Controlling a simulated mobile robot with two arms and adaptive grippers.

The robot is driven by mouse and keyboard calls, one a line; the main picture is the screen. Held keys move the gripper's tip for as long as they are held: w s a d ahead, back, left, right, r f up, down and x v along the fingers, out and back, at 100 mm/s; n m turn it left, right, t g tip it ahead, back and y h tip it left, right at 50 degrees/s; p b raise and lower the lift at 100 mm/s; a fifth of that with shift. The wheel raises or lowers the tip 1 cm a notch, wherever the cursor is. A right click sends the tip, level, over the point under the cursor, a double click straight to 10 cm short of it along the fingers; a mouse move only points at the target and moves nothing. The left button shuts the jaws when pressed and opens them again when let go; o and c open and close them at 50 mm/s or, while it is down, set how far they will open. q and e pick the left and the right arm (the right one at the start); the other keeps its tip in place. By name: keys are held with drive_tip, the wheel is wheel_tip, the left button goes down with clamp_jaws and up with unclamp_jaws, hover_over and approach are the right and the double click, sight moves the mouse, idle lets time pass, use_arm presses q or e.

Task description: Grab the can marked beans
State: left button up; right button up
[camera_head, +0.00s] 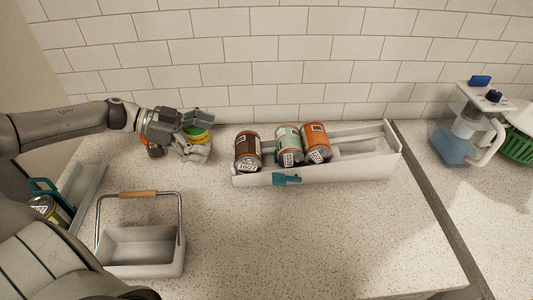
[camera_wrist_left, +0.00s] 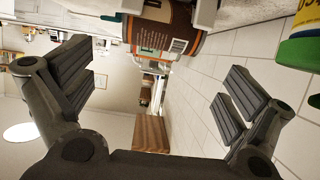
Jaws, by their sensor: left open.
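My left gripper (camera_head: 187,123) is open and empty at the back left of the counter. Its two spread fingers also show in the left wrist view (camera_wrist_left: 155,92). A brown can (camera_head: 248,150), a pale green and white can (camera_head: 287,146) and an orange can (camera_head: 316,141) lean in a white bin, right of the gripper. A brown can with an orange band (camera_wrist_left: 168,28) shows beyond the fingers in the wrist view, apart from them. A green and yellow item (camera_head: 197,134) is beside the gripper, partly hidden. I cannot read which label says beans. My right gripper is not in view.
The white bin (camera_head: 350,172) has a teal clip in front. A grey basket with a raised wooden handle (camera_head: 137,195) stands at front left. A tray (camera_head: 90,187) holding a green can (camera_head: 48,209) is farther left. The middle front counter is clear.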

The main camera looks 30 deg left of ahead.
sight(240, 145)
use_arm(q)
drive_tip(key=b+x, duration=0.2)
drive_tip(key=x, duration=0.1)
drive_tip(key=shift+s+f, duration=0.1)
drive_tip(key=shift+w+d, duration=0.2)
drive_tip(key=shift+d, duration=0.1)
drive_tip(key=shift+x, duration=0.95)
drive_tip(key=p+x, duration=0.1)
drive_tip(key=x, duration=0.3)
drive_tip(key=shift+w+p, duration=0.1)
drive_tip(key=shift+p, duration=0.25)
drive_tip(key=shift+w+d+f, duration=0.3)
drive_tip(key=shift+d+f, duration=0.05)
drive_tip(key=shift+d, duration=0.1)
